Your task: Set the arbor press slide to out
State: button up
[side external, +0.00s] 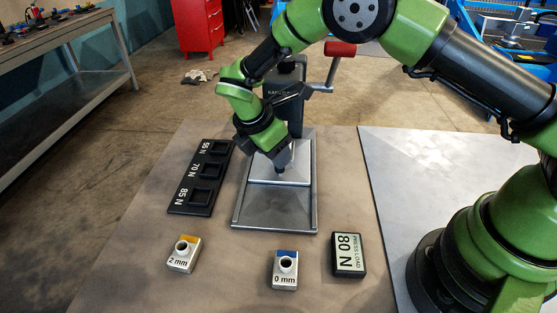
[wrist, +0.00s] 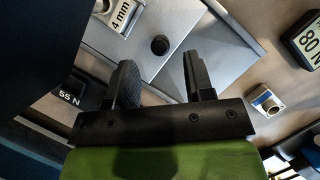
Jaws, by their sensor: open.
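The arbor press (side external: 285,75) stands at the back of the table, with a red-knobbed lever on its right. Its slide appears to be the light metal plate (side external: 297,172) above the larger grey base tray (side external: 275,212). In the wrist view this plate (wrist: 178,30) has a round dark hole, and a white block marked 4 mm (wrist: 122,14) is at its upper left. My gripper (side external: 281,166) is low over the plate in front of the press. Its two fingers (wrist: 162,82) are apart with nothing between them. Whether they touch the plate, I cannot tell.
A black rack (side external: 176,208) marked 55 N, 70 N and 85 N lies left of the press, its pockets empty. A 2 mm block (side external: 183,255), a 0 mm block (side external: 285,271) and a PRESS LOAD 80 N display (side external: 348,254) stand in front. Clear table surrounds them.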

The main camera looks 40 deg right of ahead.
jog(key=x, duration=0.4)
grip_shut()
jog(key=shift+a, duration=0.1)
